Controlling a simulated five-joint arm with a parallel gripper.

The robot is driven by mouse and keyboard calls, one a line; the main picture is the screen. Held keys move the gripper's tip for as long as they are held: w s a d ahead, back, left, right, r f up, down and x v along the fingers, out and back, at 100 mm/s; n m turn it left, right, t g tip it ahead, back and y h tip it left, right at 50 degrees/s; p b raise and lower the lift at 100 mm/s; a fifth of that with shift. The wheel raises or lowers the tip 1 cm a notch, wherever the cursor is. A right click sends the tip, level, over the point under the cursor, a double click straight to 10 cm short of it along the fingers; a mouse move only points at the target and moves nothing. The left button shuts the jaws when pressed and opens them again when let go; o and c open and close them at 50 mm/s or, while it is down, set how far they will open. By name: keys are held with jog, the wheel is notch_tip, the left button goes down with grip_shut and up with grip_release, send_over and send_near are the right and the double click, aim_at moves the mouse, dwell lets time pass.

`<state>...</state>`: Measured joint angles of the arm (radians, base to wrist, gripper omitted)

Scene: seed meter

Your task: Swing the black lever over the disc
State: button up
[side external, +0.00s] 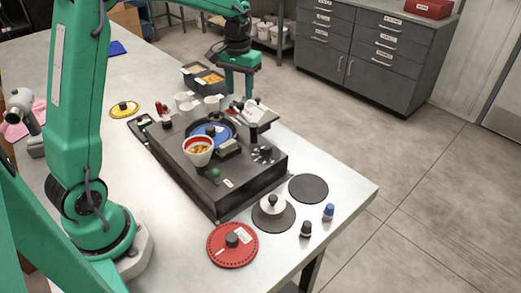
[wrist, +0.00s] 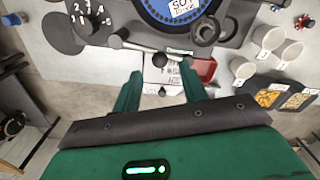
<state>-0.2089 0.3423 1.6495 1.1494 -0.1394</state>
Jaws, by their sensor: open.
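The seed meter is a dark box (side external: 225,185) with a blue disc (side external: 228,131) on top, partly behind a red-rimmed cup. In the wrist view the blue disc (wrist: 160,12) is cut off by the top edge. What looks like the black lever (side external: 253,131) stands at the box's right side; in the wrist view its black knob (wrist: 118,38) is on a pale bar, beside the disc rather than over it. My gripper (side external: 239,94) is open above the far side of the box. In the wrist view my gripper (wrist: 160,73) has nothing held between its fingers.
A numbered dial (wrist: 88,22) sits near the lever. White cups (wrist: 268,38) and trays of seeds (wrist: 270,96) stand at the meter's far end. A red disc (side external: 233,245) and a dark disc (side external: 308,188) lie in front. The table's right edge is close to the meter.

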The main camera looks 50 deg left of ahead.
aim_at(240, 103)
jog(key=shift+f, duration=1.8)
grip_shut()
